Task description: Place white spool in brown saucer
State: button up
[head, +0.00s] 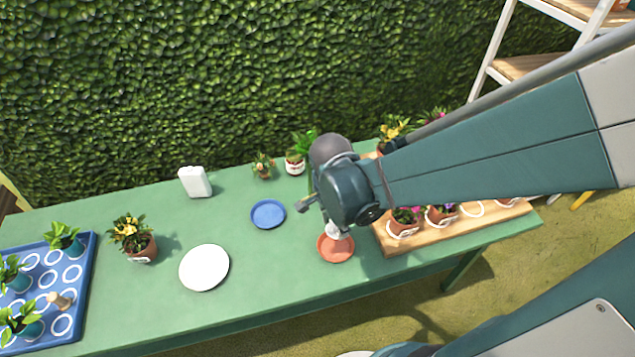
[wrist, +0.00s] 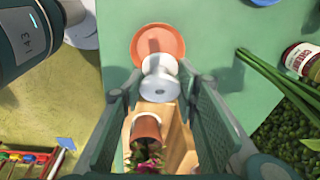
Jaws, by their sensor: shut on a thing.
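A white spool (wrist: 157,88) sits between the two fingertips of my gripper (wrist: 158,80), which is shut on it. In the head view the spool (head: 338,231) shows just below my wrist, partly hidden. The brown saucer (head: 336,253), a terracotta-orange dish, lies on the green table near its front edge. In the wrist view the saucer (wrist: 149,37) appears just beyond the spool, which overlaps its near rim. The saucer looks empty apart from a shadow. I cannot tell the spool's exact height above it.
A wooden tray (head: 393,247) with potted flowers stands right of the saucer. A blue saucer (head: 268,214), a white plate (head: 204,267), a white container (head: 195,181), potted plants and a blue tray (head: 83,270) are to the left. The table (head: 290,270) around the saucer's left is clear.

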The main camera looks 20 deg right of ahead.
jog(key=shift+w+d+r+m+g+h, duration=0.15)
jog(key=shift+d+r+m+g+h, duration=0.15)
jog(key=shift+d+m+h, duration=0.35)
jog(key=shift+w+d+r+m+g+h, duration=0.1)
jog(key=shift+d+r+m+g+h, duration=0.45)
jog(key=shift+d+m+h, duration=0.25)
jog(key=b, duration=0.1)
send_near(351, 244)
jog(key=shift+d+r, duration=0.25)
jog(key=shift+d, duration=0.55)
jog(key=shift+f+b, duration=0.9)
jog(key=shift+f, duration=1.2)
jog(key=shift+f+b, duration=0.3)
